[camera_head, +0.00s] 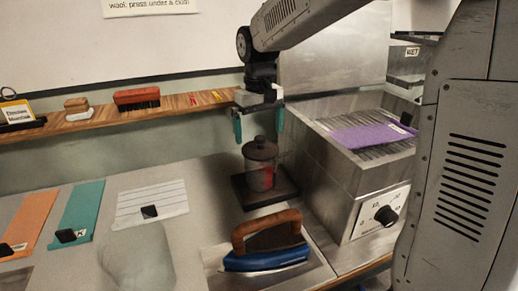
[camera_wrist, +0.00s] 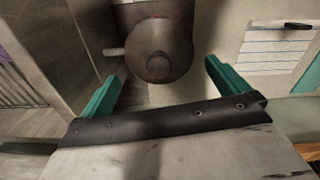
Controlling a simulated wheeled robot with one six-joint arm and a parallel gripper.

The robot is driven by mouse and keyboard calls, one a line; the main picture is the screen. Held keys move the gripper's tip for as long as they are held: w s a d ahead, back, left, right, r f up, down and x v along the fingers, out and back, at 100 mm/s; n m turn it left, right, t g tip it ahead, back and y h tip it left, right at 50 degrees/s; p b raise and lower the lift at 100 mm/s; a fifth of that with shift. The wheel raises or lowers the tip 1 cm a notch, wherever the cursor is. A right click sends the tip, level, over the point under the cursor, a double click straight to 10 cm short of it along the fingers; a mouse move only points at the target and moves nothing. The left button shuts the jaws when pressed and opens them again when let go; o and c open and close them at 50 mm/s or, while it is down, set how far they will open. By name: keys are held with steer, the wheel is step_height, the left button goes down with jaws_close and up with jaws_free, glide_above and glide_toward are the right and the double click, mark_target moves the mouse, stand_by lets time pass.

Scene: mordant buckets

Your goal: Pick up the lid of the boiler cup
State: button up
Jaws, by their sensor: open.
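The boiler cup (camera_head: 260,178) is a clear vessel with something red inside, standing on a dark square base (camera_head: 265,198). Its dark round lid (camera_head: 260,149) with a small knob sits on top. In the wrist view the lid (camera_wrist: 158,50) shows from above, with the knob (camera_wrist: 158,66) at its near side. My gripper (camera_head: 259,128) has two teal fingers and is open and empty above the lid. In the wrist view the gripper (camera_wrist: 158,82) has its fingers apart, one on each side of the knob's line. I cannot tell the exact height gap.
A blue iron (camera_head: 265,258) with a wooden handle stands in front of the cup. A metal unit (camera_head: 345,165) with a purple cloth (camera_head: 370,137) is close on the right. A wooden shelf (camera_head: 185,107) runs behind. Orange and teal strips lie left.

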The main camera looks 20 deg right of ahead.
mark_target(260, 138)
steer(key=f, duration=0.4)
steer(key=shift+s, duration=0.25)
steer(key=c, duration=0.7)
steer(key=shift+o, duration=0.2)
